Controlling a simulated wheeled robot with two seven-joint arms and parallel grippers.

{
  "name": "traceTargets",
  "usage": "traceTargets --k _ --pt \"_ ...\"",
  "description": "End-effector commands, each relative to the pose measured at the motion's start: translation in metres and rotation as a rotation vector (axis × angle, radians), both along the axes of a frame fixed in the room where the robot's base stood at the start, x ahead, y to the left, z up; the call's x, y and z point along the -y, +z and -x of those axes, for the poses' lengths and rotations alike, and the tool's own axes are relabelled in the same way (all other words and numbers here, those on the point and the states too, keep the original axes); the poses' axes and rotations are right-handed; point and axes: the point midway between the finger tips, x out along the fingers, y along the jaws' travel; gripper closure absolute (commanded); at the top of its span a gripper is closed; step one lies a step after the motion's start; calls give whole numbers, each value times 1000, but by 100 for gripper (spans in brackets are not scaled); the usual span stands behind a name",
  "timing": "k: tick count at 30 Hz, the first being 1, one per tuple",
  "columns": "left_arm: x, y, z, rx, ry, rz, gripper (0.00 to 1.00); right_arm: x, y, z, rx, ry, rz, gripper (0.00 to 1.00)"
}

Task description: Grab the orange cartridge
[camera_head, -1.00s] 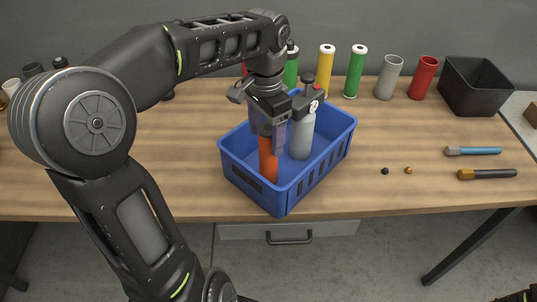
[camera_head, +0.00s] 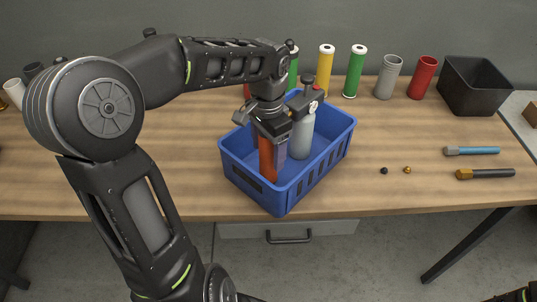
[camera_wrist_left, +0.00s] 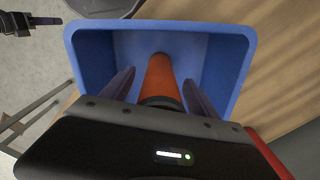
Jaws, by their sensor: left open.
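The orange cartridge (camera_head: 267,161) stands in the front left part of the blue crate (camera_head: 273,200). My left gripper (camera_head: 272,142) points down over it with its fingers open, one on each side of the cartridge. In the left wrist view the orange cartridge (camera_wrist_left: 162,77) lies between the two spread fingers (camera_wrist_left: 160,92), with gaps showing on both sides. The blue crate (camera_wrist_left: 233,68) surrounds them there. The cartridge's top is partly hidden by the gripper.
A grey bottle with a dark top (camera_head: 302,135) stands in the crate close to the right of my left gripper. Yellow (camera_head: 326,70), green (camera_head: 355,72), grey (camera_head: 388,78) and red (camera_head: 423,78) cylinders stand behind. A black bin (camera_head: 474,88) and two brushes (camera_head: 486,173) are at right.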

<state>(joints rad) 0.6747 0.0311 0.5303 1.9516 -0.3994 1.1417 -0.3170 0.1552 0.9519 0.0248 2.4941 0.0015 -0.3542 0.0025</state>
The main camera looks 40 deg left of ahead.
Motion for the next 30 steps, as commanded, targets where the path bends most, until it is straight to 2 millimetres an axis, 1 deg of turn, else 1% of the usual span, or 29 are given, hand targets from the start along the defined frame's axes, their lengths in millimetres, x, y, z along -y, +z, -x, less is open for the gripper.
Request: traceTargets --k 4,27,29,30 --pt "0 0 0 0 0 0 32 0 0 0 0 0 0 73" --pt "0 0 0 0 0 0 95 0 0 0 0 0 0 73" --pt "0 0 0 0 0 0 100 0 0 0 0 0 0 73" --pt "0 0 0 0 0 -1 100 0 0 0 0 0 0 73"
